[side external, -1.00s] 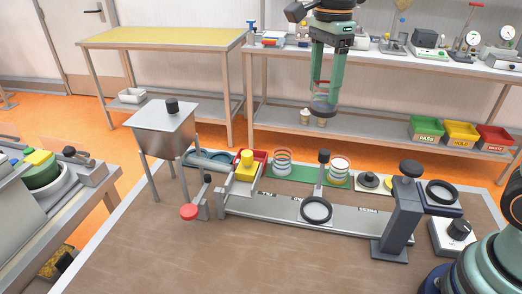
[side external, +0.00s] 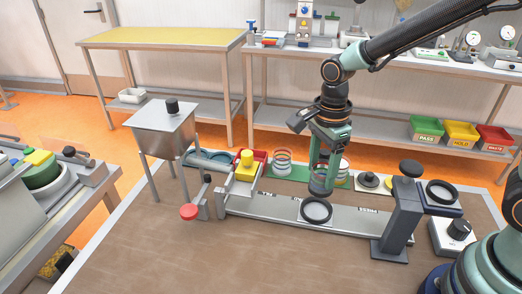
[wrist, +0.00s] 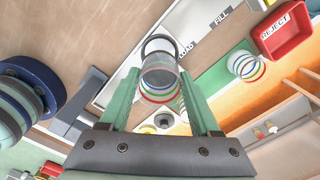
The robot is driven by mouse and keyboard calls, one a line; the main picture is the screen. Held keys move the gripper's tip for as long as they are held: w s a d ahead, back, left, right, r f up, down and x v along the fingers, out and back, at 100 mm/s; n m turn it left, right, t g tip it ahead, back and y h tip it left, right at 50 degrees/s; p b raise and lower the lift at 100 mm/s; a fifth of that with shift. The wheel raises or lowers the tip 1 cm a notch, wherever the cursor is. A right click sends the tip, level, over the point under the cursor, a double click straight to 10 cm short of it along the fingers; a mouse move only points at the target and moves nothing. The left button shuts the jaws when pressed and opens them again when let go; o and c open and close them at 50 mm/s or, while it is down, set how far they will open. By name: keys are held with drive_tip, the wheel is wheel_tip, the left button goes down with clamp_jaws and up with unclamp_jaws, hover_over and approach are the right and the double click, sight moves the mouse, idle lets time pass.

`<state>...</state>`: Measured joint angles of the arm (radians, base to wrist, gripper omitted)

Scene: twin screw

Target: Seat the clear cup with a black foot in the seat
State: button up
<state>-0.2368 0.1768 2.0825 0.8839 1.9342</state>
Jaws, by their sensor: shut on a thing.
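My gripper (side external: 323,176) is shut on the clear cup with a black foot (side external: 319,187). The cup hangs upright, foot down, between the two green fingers; the wrist view shows its red and green bands (wrist: 160,86). The seat, a black ring (side external: 316,210) on the pale rail, lies just below and in front of the cup in the side view. In the wrist view the ring (wrist: 158,38) shows just beyond the foot, partly hidden by the cup. The cup looks above the ring; I cannot tell the exact gap.
A banded clear cup (side external: 282,163) stands on the green strip; another (side external: 344,166) is partly hidden behind my gripper. A red REJECT tray (wrist: 283,30) lies near the rail's left end. A dark post (side external: 400,215) stands to the right. The brown table front is clear.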

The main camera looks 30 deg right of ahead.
sight(319, 186)
drive_tip(key=shift+f, duration=2.65)
drive_tip(key=shift+f, duration=1.15)
drive_tip(key=o, duration=1.4)
drive_tip(key=shift+o, duration=0.2)
drive_tip(key=shift+r, duration=3.5)
